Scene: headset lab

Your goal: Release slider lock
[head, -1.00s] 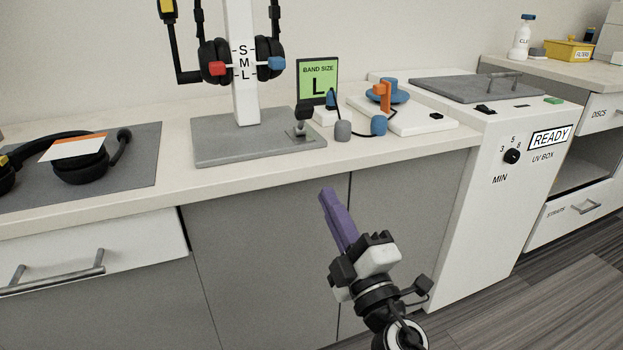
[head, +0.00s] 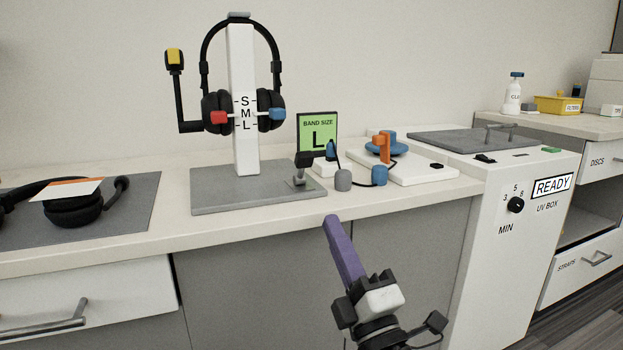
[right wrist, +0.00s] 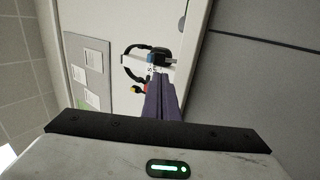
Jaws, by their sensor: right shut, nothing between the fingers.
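A headset (head: 210,100) hangs on a white post (head: 243,150) marked S, M, L, which stands on a grey base (head: 258,193). A red knob (head: 218,117) and a blue knob (head: 277,114) sit at its ear cups. A black lever (head: 301,165) stands at the base's right end; I cannot tell which part is the slider lock. My right gripper (head: 332,222) has purple fingers, shut and empty, in front of the counter edge and apart from the stand. Its fingers (right wrist: 160,100) also show in the right wrist view, with the headset stand beyond. My left gripper is not in view.
A green BAND SIZE L sign (head: 317,132) stands behind the lever. A white device with an orange clamp (head: 381,147) is to the right, then the UV box (head: 510,220). Another headset (head: 75,205) lies on the grey mat (head: 135,215) at left.

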